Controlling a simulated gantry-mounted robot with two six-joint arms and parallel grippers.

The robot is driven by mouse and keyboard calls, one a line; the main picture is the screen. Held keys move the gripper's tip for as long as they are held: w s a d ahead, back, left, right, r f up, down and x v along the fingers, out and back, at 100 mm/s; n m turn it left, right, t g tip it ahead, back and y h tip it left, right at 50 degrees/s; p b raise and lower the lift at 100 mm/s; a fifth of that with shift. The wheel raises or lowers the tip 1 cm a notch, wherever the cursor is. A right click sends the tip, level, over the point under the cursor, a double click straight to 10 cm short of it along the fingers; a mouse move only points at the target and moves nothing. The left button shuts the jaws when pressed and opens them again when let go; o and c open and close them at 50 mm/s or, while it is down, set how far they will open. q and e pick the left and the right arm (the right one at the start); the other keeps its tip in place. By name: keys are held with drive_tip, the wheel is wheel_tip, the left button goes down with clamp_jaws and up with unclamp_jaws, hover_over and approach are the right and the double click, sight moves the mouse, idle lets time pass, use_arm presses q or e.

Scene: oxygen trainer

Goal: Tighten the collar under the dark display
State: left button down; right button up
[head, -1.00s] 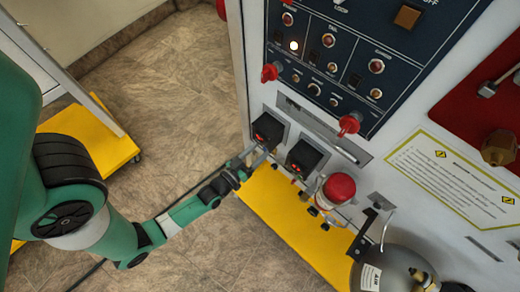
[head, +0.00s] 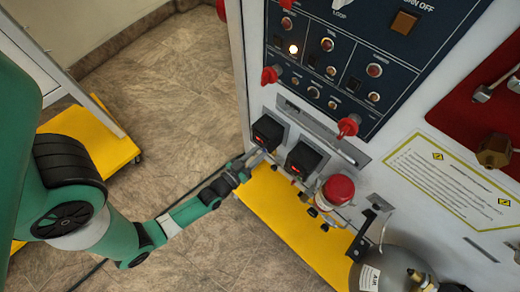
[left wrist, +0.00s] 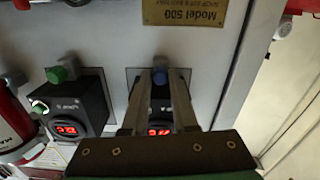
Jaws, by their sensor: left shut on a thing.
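Two black display boxes sit low on the white panel: a left box (head: 268,131) and a right box (head: 304,158). Both show red lit marks, so neither looks fully dark. My left gripper (head: 259,158) is at the underside of the left box. In the left wrist view, where the boxes appear swapped, the left gripper (left wrist: 160,82) is shut on a blue collar (left wrist: 160,91). Its fingers partly hide the red digits (left wrist: 159,131) of that box. The other box (left wrist: 80,108) has a green collar (left wrist: 57,75) and red digits. My right gripper is not in view.
A red-capped part (head: 338,188) and a grey cylinder (head: 392,268) stand right of the boxes. A yellow base (head: 280,215) lies below. Red knobs (head: 348,126) stick out above. The tiled floor (head: 185,110) at left is open.

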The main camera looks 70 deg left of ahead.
use_arm(q)
drive_tip(key=shift+m+p, duration=0.65)
drive_tip(key=shift+m, duration=1.45)
drive_tip(key=c, duration=0.7)
unclamp_jaws()
drive_tip(key=p+v, duration=0.3)
drive_tip(key=v, duration=0.8)
drive_tip(key=shift+s, duration=0.35)
